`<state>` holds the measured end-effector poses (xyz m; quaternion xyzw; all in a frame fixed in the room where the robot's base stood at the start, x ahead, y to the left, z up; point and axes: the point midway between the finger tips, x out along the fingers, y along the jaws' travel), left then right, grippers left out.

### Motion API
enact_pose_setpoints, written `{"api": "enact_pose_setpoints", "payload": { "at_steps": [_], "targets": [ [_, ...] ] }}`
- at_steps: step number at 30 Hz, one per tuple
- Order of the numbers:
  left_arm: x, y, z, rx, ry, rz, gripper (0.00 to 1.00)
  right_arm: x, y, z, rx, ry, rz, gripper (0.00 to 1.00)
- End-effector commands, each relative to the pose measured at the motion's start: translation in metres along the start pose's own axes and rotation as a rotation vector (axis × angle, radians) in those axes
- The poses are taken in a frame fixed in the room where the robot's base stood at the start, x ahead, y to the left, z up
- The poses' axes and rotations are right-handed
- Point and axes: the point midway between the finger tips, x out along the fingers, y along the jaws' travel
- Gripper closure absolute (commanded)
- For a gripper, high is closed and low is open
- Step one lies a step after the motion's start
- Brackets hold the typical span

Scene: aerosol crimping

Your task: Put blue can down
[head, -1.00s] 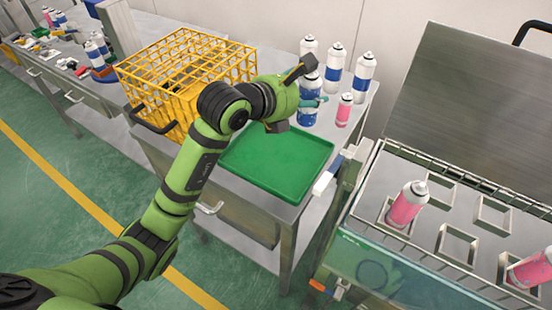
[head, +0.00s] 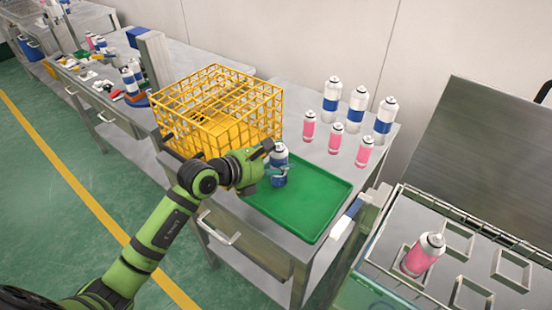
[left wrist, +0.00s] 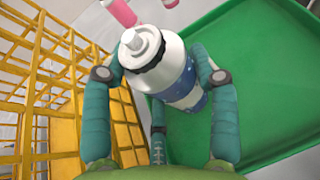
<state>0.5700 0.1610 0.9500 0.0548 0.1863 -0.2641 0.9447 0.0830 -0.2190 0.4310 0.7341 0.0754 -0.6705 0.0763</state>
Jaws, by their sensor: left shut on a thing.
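The blue can (head: 279,156), white on top with a dark blue lower body, is upright at the back left part of the green tray (head: 315,207). My left gripper (head: 279,171) is shut around its body from the left. I cannot tell whether its base touches the tray. In the left wrist view the can (left wrist: 165,65) sits between the green fingers of my gripper (left wrist: 163,80), its nozzle towards the camera, with the green tray (left wrist: 275,80) behind and to the right. My right gripper is not in view.
A yellow wire basket (head: 215,110) stands directly left of the tray. Behind the tray are white cans with blue bands (head: 357,108) and smaller pink cans (head: 335,138). A metal machine with a pink can (head: 423,254) stands at right. The tray's front and right are clear.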

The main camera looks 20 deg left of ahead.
Motion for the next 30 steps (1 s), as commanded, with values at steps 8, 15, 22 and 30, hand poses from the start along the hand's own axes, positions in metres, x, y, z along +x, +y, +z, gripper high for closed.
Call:
{"api": "enact_pose_setpoints", "payload": {
  "at_steps": [8, 15, 22, 30],
  "targets": [
    [0.0033, -0.0001, -0.0067, 0.002, -0.004, 0.001, 0.77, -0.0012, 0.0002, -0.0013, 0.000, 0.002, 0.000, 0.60],
    [0.0044, -0.0003, -0.0097, 0.001, -0.002, 0.001, 0.20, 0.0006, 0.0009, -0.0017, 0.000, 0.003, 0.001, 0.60],
    [0.0044, -0.0004, -0.0096, 0.001, -0.002, 0.001, 0.16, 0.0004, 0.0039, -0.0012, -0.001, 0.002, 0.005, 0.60],
    [-0.0040, 0.0001, -0.0085, 0.003, -0.001, 0.001, 0.16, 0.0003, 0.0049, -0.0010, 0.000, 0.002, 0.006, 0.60]
  ]
}}
